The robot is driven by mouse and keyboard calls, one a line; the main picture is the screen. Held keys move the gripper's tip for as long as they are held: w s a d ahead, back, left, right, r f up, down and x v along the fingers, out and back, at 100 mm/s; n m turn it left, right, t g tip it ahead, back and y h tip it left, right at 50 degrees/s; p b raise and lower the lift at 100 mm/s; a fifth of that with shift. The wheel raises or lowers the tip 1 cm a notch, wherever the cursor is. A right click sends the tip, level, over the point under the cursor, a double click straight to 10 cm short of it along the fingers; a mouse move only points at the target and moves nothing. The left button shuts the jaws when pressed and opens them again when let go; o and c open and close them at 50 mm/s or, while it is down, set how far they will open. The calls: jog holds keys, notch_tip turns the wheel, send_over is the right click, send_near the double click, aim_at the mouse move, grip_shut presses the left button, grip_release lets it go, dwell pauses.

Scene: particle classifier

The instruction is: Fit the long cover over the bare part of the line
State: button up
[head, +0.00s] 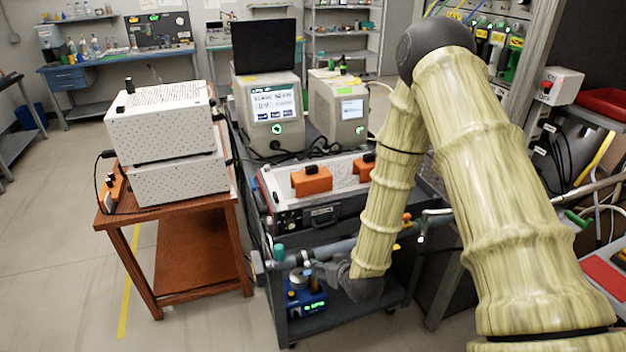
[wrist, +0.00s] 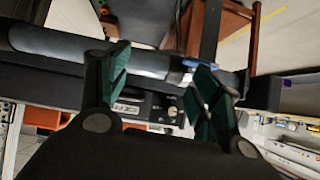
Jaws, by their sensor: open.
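A long grey tube-shaped piece (wrist: 65,47) lies across the upper part of the wrist view, along a dark line. I cannot tell for sure whether it is the long cover or covered line. A short pale and blue stretch (wrist: 190,66) shows at its right end, near my right finger. My gripper (wrist: 160,66) is open, its green-padded fingers apart, with nothing clearly held between them. In the head view, my gripper (head: 330,272) is low at the cart's front, beside the grey line (head: 292,262). My arm hides much of the line's right part.
The dark cart (head: 262,290) carries a white-topped instrument (head: 335,176) with orange blocks, and two beige units (head: 270,112). A blue device (head: 303,297) sits on its lower shelf. A brown table (head: 170,222) with white boxes stands left. Floor at far left is clear.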

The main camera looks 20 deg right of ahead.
jog(key=w+d+r+t, duration=0.2)
jog(key=w+r+t, duration=0.1)
jog(key=w+r, duration=0.5)
jog(key=w+d+r+t, duration=0.2)
jog(key=w+r, duration=0.3)
jog(key=r, duration=0.5)
jog(key=p, duration=0.2)
send_near(313, 168)
jog(key=f+x, duration=0.1)
jog(key=x, duration=0.2)
jog(key=shift+w+t, duration=0.3)
jog(key=shift+w, duration=0.05)
jog(key=shift+w+a+r+p, duration=0.1)
jog(key=shift+w+r+p, duration=0.1)
jog(key=shift+w+p, duration=0.3)
jog(key=shift+w+a+f+p, duration=0.15)
jog(key=shift+w+p, duration=0.35)
jog(key=shift+w, duration=0.55)
jog(key=shift+w+f+p, duration=0.2)
jog(key=shift+w+p, duration=0.3)
jog(key=shift+w, duration=0.55)
jog(key=c, duration=1.2)
